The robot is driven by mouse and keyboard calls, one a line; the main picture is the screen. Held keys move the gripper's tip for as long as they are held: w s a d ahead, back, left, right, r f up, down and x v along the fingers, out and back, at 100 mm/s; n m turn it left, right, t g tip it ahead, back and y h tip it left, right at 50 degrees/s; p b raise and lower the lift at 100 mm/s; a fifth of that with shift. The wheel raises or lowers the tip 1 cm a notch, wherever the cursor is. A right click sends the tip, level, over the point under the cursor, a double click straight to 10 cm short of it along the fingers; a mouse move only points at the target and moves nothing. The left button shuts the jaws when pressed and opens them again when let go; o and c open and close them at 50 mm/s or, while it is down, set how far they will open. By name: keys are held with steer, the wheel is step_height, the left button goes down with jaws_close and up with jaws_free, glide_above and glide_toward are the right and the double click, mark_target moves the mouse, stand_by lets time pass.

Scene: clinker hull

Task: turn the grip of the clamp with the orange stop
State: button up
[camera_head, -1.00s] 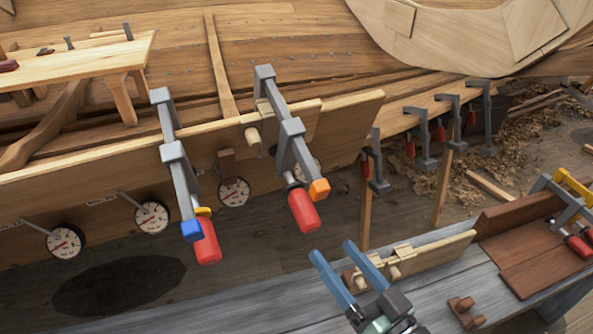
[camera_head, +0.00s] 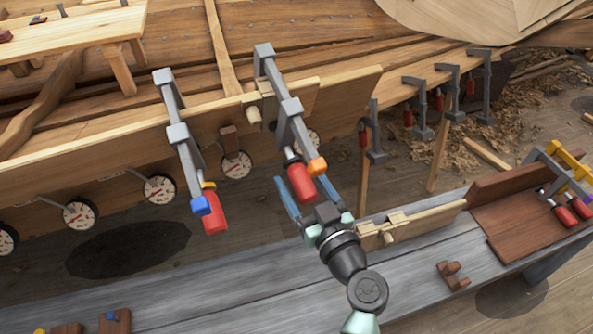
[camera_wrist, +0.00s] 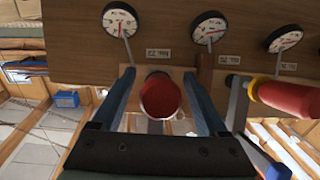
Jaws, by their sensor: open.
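The clamp with the orange stop (camera_head: 317,166) hangs on the hull plank, its grey bar (camera_head: 280,95) sloping down toward me. Its red grip (camera_head: 301,183) is at the lower end. My gripper (camera_head: 306,190) is open, with its blue fingers on either side of the red grip in the head view. In the wrist view the red grip (camera_wrist: 161,97) shows end-on between my fingers (camera_wrist: 159,88), with gaps visible at both sides. The orange stop is not seen in the wrist view.
A second clamp with a blue stop (camera_head: 201,206) and red grip (camera_head: 213,217) hangs to the left; its grip (camera_wrist: 290,97) is right in the wrist view. Dial gauges (camera_head: 236,165) line the plank. A grey bench (camera_head: 250,280) lies below.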

steer(key=shift+x, duration=0.95)
jaws_close()
